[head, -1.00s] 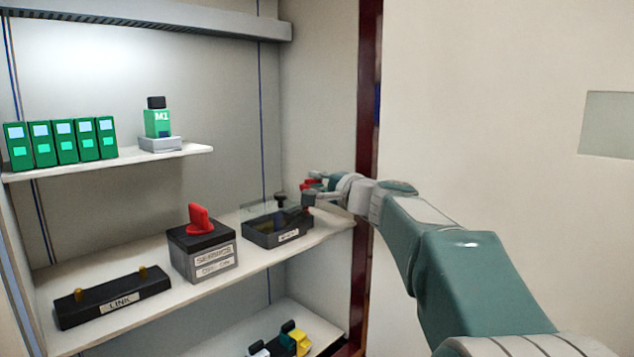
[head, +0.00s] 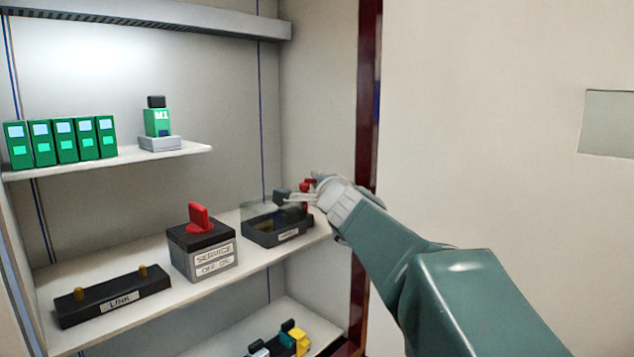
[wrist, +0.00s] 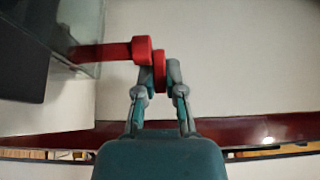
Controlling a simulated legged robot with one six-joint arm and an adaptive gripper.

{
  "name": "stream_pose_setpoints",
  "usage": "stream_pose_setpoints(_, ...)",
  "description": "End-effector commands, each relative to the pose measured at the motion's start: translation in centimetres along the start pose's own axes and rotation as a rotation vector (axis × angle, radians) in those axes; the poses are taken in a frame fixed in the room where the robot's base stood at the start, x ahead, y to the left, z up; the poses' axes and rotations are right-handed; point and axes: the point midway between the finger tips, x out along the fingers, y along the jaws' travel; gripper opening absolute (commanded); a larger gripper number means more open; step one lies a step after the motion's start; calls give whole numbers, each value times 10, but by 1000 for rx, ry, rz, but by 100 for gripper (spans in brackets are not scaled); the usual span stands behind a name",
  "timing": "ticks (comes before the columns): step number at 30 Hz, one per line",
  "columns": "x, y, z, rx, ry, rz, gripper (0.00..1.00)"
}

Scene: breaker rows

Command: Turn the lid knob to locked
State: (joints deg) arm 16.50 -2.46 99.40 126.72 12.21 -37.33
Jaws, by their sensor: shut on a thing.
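The lid box (head: 275,236) is a dark case with a clear lid, on the middle shelf at the right. The red lid knob (head: 307,185) shows partly behind my gripper (head: 303,193) at the box's right end. In the wrist view, the red knob (wrist: 158,64) sits between the two fingertips of my gripper (wrist: 157,80), which is shut on it. A red bar (wrist: 108,51) runs left from the knob toward the clear panel (wrist: 84,30). The label on the box is too small to read, and I cannot tell the knob's setting.
A SERVICE switch box (head: 203,252) with a red handle stands left of the lid box. A LINK block (head: 113,297) is farther left. Green modules (head: 60,143) and the M1 unit (head: 158,122) are on the upper shelf. The dark red cabinet edge (head: 368,120) is close to my arm.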

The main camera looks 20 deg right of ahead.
Motion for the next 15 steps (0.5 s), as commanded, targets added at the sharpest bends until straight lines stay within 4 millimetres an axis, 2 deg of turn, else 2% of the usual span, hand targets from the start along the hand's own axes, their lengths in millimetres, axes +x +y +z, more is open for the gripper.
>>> stream_pose_setpoints(14,-1,3,1,1,19,10,0)
stream_pose_setpoints(15,-1,3,1,1,19,11,26)
